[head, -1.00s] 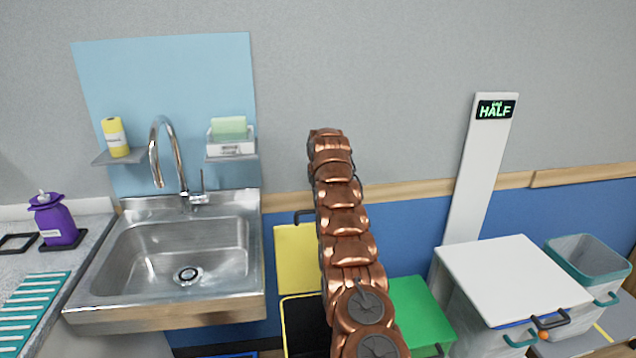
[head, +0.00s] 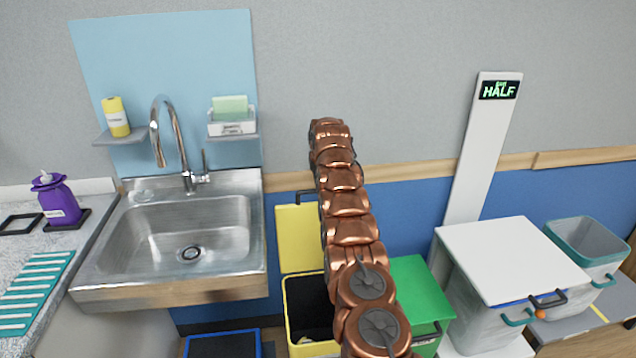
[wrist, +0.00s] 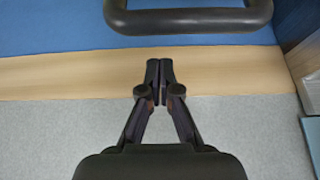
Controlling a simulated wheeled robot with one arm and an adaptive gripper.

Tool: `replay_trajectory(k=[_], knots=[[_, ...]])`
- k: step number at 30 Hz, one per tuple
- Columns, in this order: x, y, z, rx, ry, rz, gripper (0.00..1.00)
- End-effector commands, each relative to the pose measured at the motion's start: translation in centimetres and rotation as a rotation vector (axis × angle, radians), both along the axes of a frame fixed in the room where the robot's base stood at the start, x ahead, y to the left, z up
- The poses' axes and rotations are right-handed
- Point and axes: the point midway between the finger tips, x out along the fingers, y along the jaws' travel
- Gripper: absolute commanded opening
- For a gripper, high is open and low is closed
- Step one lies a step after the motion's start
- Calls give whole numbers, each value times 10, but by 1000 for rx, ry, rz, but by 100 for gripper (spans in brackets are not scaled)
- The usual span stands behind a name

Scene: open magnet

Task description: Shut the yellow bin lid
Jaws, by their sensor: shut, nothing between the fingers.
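The yellow bin (head: 310,348) stands on the floor right of the sink, with a dark inside. Its yellow lid (head: 297,240) stands up, open, against the blue wall panel. A dark handle (head: 290,196) sits at the lid's top edge, partly hidden by my copper arm. In the wrist view a dark handle (wrist: 188,20) crosses the top of the picture, in front of the blue panel. My gripper (wrist: 160,66) is shut and empty, with a gap between its fingertips and that handle. In the head view my arm hides the gripper and part of the lid and bin.
A green-lidded bin (head: 420,290) stands right of the yellow bin, and a white-lidded container (head: 510,258) farther right. The steel sink (head: 180,240) is at left, its edge close to the yellow lid. A blue-rimmed dark item (head: 222,345) lies below the sink.

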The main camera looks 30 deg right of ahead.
Motion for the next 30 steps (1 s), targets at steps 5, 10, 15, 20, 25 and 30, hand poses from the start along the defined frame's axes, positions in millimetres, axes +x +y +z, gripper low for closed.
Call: replay_trajectory(k=[5, 10, 15, 20, 25, 30], knots=[[-5, 2, -8, 1, 3, 0, 0], [-10, 5, -7, 0, 0, 0, 0], [-14, 6, -3, 2, 3, 0, 0], [-17, 7, -1, 2, 1, 1, 0], [-20, 9, -3, 1, 1, 0, 0], [-25, 11, -4, 2, 3, 0, 0]])
